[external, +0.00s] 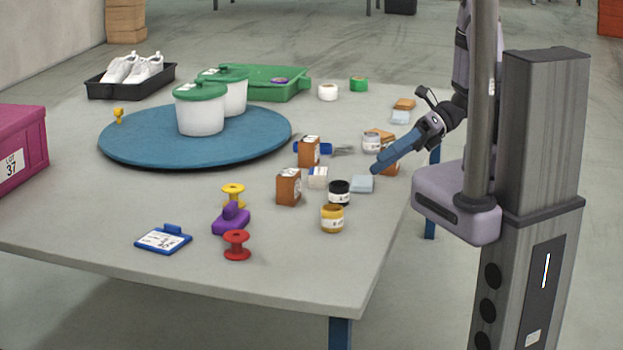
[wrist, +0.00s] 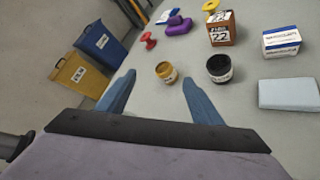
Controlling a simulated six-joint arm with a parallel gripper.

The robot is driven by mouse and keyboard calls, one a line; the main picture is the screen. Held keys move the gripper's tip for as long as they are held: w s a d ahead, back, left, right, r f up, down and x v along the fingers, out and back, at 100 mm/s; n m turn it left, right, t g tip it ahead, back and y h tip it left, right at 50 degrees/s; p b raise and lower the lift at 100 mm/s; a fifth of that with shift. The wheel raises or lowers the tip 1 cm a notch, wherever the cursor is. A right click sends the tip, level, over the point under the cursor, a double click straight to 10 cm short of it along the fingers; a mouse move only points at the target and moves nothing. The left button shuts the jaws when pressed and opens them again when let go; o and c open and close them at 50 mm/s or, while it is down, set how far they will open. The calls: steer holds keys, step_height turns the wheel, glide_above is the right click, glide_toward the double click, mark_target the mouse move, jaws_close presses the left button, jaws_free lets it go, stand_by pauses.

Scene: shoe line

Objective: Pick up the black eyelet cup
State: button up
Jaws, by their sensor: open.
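The black eyelet cup (external: 339,192) stands upright near the table's right part, with a white label on its side. In the wrist view the black cup (wrist: 219,68) is ahead of the right fingertip and a little to its right, apart from it. A yellow cup (external: 332,218) stands in front of it; in the wrist view this yellow cup (wrist: 167,73) lies ahead of the gap between the fingers. My gripper (external: 376,170) is above the table's right side, with blue fingers. In the wrist view my gripper (wrist: 158,80) is open and empty.
Brown boxes (external: 289,187), a small white box (external: 317,177) and a pale blue block (external: 361,184) crowd close to the black cup. Red (external: 236,245) and yellow (external: 233,194) spools and a purple object (external: 231,219) stand left. Bare table lies in front.

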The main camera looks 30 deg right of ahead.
mark_target(344, 184)
steer(key=w+a+f+t, duration=0.1)
steer(key=w+f+t, duration=0.2)
steer(key=w+a+f+n+t+y+b, duration=0.1)
steer(key=w+f+t, duration=0.1)
steer(key=t, duration=0.2)
steer(key=w+a+f+t+b, duration=0.1)
steer(key=w+f+t, duration=0.2)
steer(key=shift+w+a+f, duration=0.1)
steer(key=shift+w+f, duration=0.25)
steer(key=shift+x, duration=1.05)
steer(key=shift+r, duration=0.1)
steer(key=shift+x, duration=2.6)
steer(key=c, duration=1.2)
steer(key=shift+c, duration=0.2)
